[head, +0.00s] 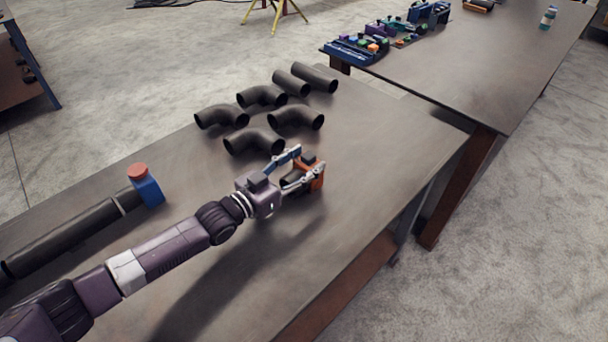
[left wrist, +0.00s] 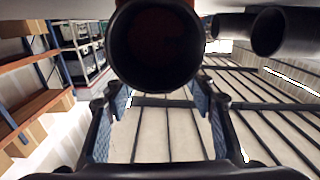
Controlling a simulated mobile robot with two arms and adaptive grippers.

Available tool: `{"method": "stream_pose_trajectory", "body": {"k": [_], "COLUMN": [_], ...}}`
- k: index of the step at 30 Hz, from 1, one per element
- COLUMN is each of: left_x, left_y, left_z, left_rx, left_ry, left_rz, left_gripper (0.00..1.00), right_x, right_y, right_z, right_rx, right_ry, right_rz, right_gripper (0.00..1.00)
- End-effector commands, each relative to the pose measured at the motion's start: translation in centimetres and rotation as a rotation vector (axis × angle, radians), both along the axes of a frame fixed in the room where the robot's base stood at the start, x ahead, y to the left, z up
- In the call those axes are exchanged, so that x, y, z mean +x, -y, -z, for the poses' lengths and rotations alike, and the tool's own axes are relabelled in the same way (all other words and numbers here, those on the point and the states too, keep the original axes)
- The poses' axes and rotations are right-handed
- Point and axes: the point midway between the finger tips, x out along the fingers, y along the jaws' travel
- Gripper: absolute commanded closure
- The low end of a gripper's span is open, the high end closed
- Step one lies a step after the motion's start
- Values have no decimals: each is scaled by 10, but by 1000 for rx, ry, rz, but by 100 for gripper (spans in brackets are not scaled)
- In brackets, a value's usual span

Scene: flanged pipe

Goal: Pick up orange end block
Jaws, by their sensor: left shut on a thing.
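The orange end block (head: 317,175) is at the tips of my left gripper (head: 301,168) in the head view, near the middle of the table. A short dark pipe piece sits at the block, partly hidden behind the fingers. My left gripper is shut on the orange end block. In the left wrist view, a round black pipe opening (left wrist: 155,48) fills the top middle, above the two fingers (left wrist: 161,100). Whether the block touches the table is hard to tell. My right gripper is not in view.
Several black pipe elbows (head: 254,142) lie just beyond the gripper. A second table (head: 470,75) holds coloured parts at the back. The table's right side is clear.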

Motion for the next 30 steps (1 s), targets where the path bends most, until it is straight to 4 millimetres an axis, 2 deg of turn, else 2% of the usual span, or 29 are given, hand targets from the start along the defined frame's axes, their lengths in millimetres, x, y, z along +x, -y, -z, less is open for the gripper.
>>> {"method": "stream_pose_trajectory", "body": {"k": [1, 8, 14, 30], "left_x": [1, 1, 1, 0], "left_y": [1, 1, 1, 0], "left_z": [-8, -10, -31, -157], "left_rx": [-11, -10, -12, -9], "left_ry": [12, 11, 15, 19], "left_rz": [2, 1, 2, 3], "left_gripper": [100, 100, 100, 100], "right_x": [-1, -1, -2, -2], "right_y": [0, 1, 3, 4], "right_z": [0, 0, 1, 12], "right_rx": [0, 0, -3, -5], "right_ry": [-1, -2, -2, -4], "right_rz": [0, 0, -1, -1], "right_gripper": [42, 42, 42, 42]}}
